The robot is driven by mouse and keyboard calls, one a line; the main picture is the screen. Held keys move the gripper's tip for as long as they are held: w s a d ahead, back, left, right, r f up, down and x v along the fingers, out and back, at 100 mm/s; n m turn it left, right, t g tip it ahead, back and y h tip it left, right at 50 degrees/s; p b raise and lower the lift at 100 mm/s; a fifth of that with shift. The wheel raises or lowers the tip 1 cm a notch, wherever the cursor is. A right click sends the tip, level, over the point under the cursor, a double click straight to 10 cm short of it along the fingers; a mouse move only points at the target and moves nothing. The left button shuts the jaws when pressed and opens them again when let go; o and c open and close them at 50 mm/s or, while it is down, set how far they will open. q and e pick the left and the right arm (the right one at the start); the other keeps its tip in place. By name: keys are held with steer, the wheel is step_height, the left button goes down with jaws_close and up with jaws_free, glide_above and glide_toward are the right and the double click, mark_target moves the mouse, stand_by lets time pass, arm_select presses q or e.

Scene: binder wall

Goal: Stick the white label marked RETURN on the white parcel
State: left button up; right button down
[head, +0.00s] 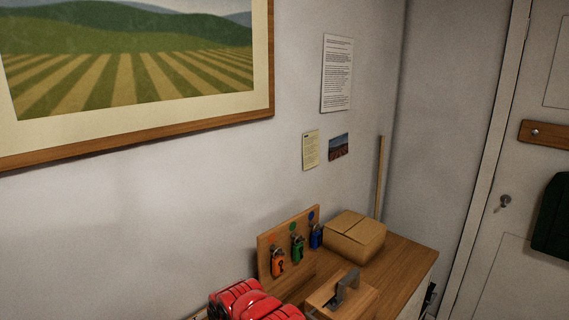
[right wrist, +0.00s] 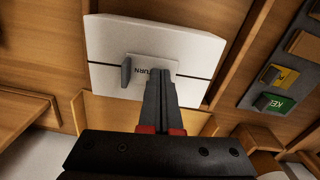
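The white parcel (right wrist: 205,58) shows in the right wrist view, with a dark line across it. The white label (right wrist: 145,62) marked RETURN appears to lie on the parcel's face; its first letters are hidden behind a grey upright tab (right wrist: 126,72) and my fingers cover part of it. My right gripper (right wrist: 161,80) is over the label, its fingers together, beside the tab and with nothing visible between them. Whether the fingertips touch the label is unclear. Neither gripper, nor the parcel, shows in the head view.
A grey board (right wrist: 285,85) holds a yellow label (right wrist: 285,77) and a green label (right wrist: 279,105). In the head view, a cardboard box (head: 355,236), a rack with padlocks (head: 297,248) and a wooden box with a grey handle (head: 342,298) stand on the wooden cabinet by the wall.

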steer(key=shift+r+p, duration=0.65)
steer(key=shift+r, duration=0.15)
steer(key=shift+r+p, duration=0.9)
steer(key=shift+r, duration=0.7)
